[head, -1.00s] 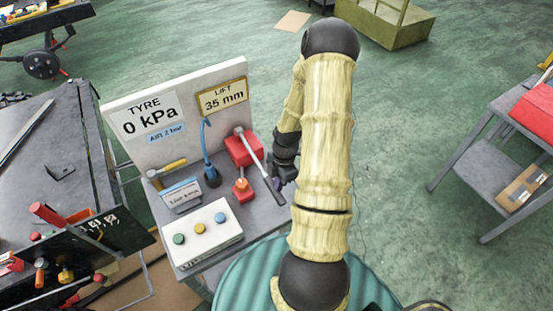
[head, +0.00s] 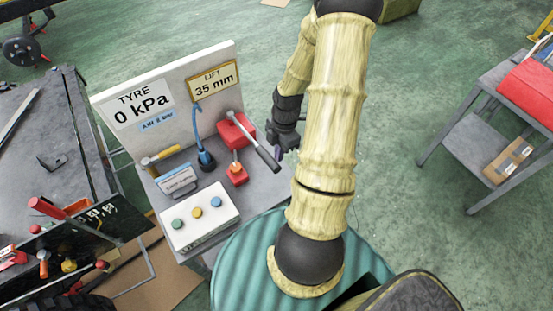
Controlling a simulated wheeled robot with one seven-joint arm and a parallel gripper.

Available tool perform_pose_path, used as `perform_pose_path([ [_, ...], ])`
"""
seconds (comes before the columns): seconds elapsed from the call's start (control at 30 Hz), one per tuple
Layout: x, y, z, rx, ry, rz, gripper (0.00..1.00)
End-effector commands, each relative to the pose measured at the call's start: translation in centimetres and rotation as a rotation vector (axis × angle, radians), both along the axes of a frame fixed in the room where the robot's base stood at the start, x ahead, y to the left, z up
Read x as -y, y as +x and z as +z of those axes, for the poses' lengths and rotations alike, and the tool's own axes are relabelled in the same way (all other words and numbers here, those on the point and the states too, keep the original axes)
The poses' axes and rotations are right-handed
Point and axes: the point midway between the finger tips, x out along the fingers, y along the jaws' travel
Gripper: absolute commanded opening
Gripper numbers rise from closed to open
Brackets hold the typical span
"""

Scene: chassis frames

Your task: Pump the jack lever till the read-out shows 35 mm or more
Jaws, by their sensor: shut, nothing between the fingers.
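The lift read-out (head: 214,82) on the white back panel shows 35 mm. The jack lever (head: 252,139) is a grey bar with a dark grip, slanting down to the right from the red jack (head: 231,133) on the small grey bench. My gripper (head: 279,148) is shut and empty, just right of the lever's grip end. It is small and dark here, and I cannot tell whether it touches the grip. The tyre read-out (head: 137,110) shows 0 kPa.
The bench also bears a blue hose and nozzle (head: 205,158), a yellow-handled hammer (head: 160,156), a small sign (head: 177,181) and a box with coloured buttons (head: 199,217). A dark workbench (head: 45,150) stands left, a grey cart (head: 490,140) right. Green floor lies between.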

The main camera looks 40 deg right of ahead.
Motion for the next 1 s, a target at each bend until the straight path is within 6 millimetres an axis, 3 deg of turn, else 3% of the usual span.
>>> perform_pose_path([
  [0.3,1.1,-0.9,4.5,0.002,-0.001,-0.006,0.00],
  [1.0,1.0,-0.9,4.9,0.002,0.001,-0.002,0.00],
])
